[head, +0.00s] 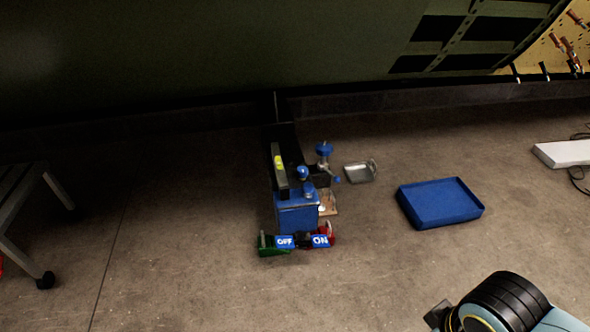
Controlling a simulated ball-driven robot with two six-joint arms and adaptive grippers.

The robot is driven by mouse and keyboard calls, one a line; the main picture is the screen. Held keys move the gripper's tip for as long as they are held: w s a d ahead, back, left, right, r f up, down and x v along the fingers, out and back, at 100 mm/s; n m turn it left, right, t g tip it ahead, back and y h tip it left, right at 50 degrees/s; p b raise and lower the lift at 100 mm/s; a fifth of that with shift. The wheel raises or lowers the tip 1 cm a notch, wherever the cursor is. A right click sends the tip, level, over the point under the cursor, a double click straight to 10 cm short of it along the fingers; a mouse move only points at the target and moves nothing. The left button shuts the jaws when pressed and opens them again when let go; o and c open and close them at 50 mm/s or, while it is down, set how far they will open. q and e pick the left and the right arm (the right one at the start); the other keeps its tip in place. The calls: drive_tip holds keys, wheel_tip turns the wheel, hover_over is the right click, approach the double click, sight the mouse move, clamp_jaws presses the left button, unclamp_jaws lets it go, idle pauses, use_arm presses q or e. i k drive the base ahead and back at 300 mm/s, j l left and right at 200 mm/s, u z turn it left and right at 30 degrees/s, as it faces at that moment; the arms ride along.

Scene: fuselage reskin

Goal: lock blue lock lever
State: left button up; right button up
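A small device with a blue box-shaped body (297,213) stands on the floor near the middle of the head view. Blue knobs show on it: one on a short metal post (324,149) at its right, one on the upper body (303,172), and one just below that (309,189). Which of these is the blue lock lever, and its position, I cannot tell at this size. Blue "OFF" (285,242) and "ON" (320,241) labels sit at its front, between a green part and a red part. Neither gripper is clearly visible. Part of my arm shows at the bottom right, away from the device.
A blue tray (440,222) and a small metal tray (359,172) lie right of the device. A wheeled grey stand (22,210) is at left. The dark green fuselage panel (200,50) spans the back. The floor around the device's front is clear.

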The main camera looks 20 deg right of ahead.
sight(337, 179)
drive_tip(key=i+l, duration=0.2)
drive_tip(key=l, duration=0.15)
drive_tip(key=i+l, duration=0.2)
drive_tip(key=l, duration=0.2)
drive_tip(key=i+l, duration=0.2)
drive_tip(key=l, duration=0.15)
drive_tip(key=i+l+u, duration=0.1)
drive_tip(key=l, duration=0.25)
drive_tip(key=i, duration=0.1)
